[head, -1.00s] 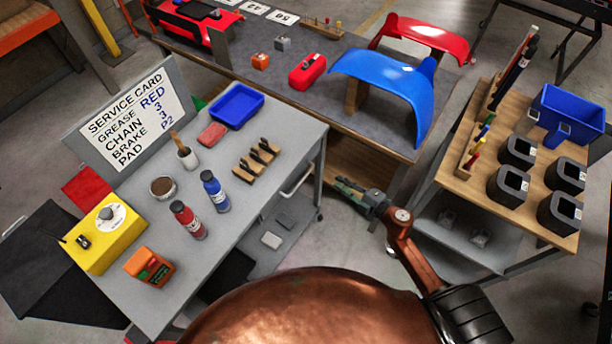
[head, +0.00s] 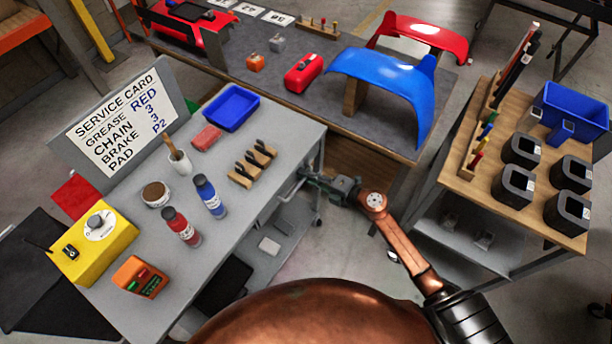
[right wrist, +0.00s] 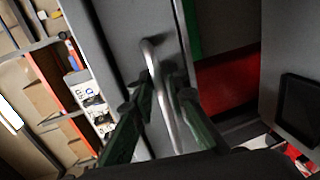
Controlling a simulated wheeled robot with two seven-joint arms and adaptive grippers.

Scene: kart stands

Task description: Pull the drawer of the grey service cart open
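The grey service cart (head: 215,255) stands at the left of the head view. Its drawer handle (head: 292,190) is a pale metal bar on the side facing my right arm. My right gripper (head: 312,175) is at the far end of this handle. In the right wrist view the handle (right wrist: 157,75) runs between the two dark green fingers of my right gripper (right wrist: 160,92), on a grey drawer front (right wrist: 120,45). The fingers stand apart, one on each side of the bar; I cannot tell whether either touches it. My left gripper is out of view.
A workbench (head: 345,125) with a blue fender (head: 385,85) stands behind. A wooden-topped cart (head: 480,180) is at right. Floor shows between the carts.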

